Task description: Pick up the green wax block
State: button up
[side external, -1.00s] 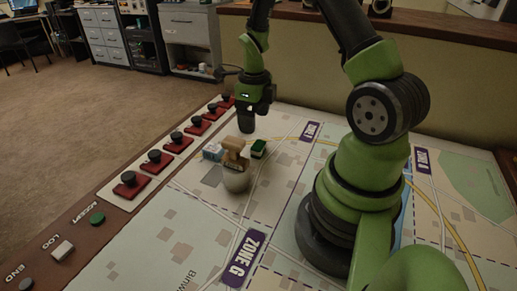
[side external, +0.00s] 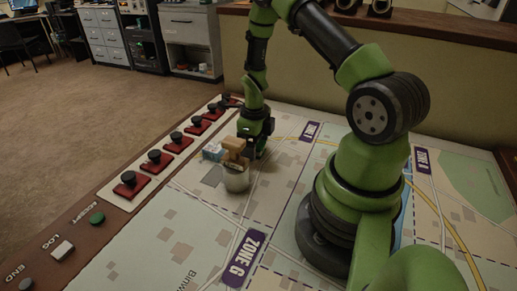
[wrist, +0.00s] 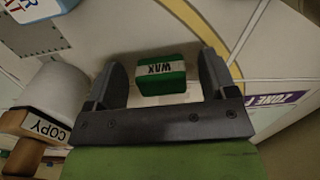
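The green wax block (wrist: 162,79) has a white band lettered WAX. In the wrist view it lies on the map surface between the two fingers of my gripper (wrist: 163,80), with a visible gap to each finger. My gripper is open. In the side external view my gripper (side external: 258,152) is low over the board, just right of a stamp and a roll, and it hides the wax block there.
Close to my gripper are a wooden-handled stamp (side external: 233,147) lettered COPY, a pale round roll or cup (side external: 236,180) and a blue-white box (side external: 213,151). Red-based black knobs (side external: 155,158) line the left edge. The map right of my gripper is clear.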

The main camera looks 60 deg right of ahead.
jog(key=c, duration=0.9)
